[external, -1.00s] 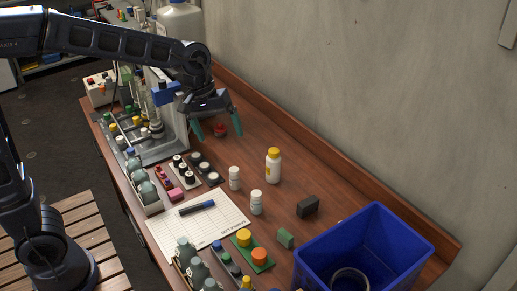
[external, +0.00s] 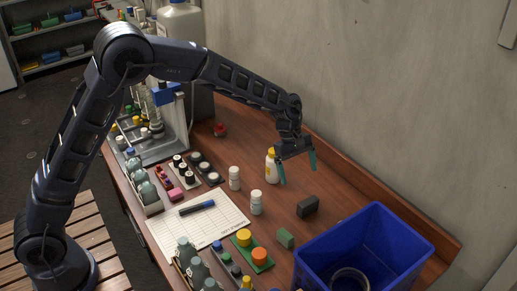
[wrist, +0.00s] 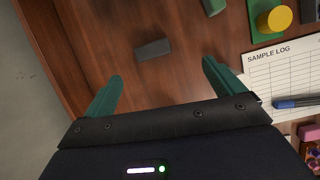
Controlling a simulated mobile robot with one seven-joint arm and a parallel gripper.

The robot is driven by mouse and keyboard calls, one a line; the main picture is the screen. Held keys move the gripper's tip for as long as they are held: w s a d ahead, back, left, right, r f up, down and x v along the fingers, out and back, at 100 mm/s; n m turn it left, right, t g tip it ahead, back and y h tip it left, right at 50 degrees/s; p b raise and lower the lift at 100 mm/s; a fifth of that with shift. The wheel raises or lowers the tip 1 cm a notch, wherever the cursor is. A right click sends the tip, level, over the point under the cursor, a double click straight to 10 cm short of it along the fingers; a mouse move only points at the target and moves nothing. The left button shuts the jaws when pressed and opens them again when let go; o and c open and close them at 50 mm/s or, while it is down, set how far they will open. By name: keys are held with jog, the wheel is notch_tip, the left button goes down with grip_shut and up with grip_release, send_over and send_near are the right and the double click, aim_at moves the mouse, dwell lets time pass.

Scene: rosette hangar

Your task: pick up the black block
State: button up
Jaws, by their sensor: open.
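The black block (external: 308,206) lies on the wooden bench, left of the blue bin. It also shows in the wrist view (wrist: 153,50), ahead of the fingertips and between their lines. My gripper (external: 298,172) is open and empty, with teal fingers, above the bench and up-left of the block. In the wrist view the two fingers (wrist: 162,72) are spread wide with bare wood between them. The block is apart from both fingers and nothing covers it.
The blue bin (external: 321,253) stands at the bench's front right. A yellow-capped bottle (external: 271,170) is right beside my gripper. A wall runs behind.

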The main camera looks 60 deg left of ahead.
jog(key=n, duration=0.1)
send_near(308, 201)
jog(key=f, duration=0.2)
jog(key=x, duration=1)
jog(key=shift+d, duration=0.4)
jog(key=shift+c, duration=0.2)
jog(key=c, duration=1.1)
